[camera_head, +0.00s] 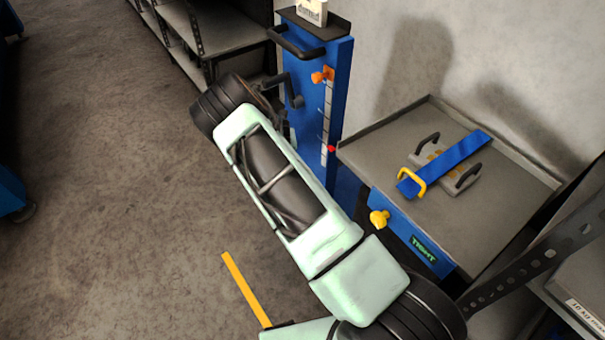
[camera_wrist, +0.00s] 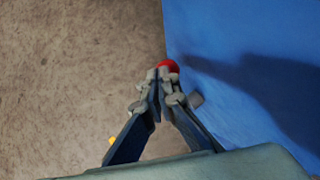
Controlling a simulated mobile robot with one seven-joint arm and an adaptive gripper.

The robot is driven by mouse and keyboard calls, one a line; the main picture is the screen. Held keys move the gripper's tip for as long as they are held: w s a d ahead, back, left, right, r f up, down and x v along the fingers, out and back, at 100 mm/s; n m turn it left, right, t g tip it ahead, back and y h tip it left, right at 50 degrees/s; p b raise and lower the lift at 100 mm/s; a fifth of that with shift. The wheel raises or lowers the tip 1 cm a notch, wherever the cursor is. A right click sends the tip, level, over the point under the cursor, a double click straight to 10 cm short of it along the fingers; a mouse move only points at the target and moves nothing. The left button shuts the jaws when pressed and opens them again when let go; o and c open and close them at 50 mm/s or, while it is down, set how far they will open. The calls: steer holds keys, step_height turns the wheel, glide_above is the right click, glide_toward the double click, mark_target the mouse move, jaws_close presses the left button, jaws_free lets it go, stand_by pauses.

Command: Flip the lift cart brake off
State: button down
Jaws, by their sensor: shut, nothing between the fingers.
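The lift cart has a blue upright column (camera_head: 318,95) with a black push handle (camera_head: 296,42), a dark crank (camera_head: 291,88), an orange knob (camera_head: 322,76) and a small red pointer on its scale. In the wrist view a blue cart face (camera_wrist: 250,60) fills the right side. A red rounded knob (camera_wrist: 168,66), likely the brake's end, shows at the edge of that face. My gripper (camera_wrist: 160,76) is shut and empty, its tips right at the red knob and partly covering it. I cannot tell whether they touch. My arm hides the gripper and the cart's lower part in the head view.
Shelving stands behind; the floor (camera_head: 110,180) at left is clear.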

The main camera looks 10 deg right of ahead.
steer(key=v, duration=1.2)
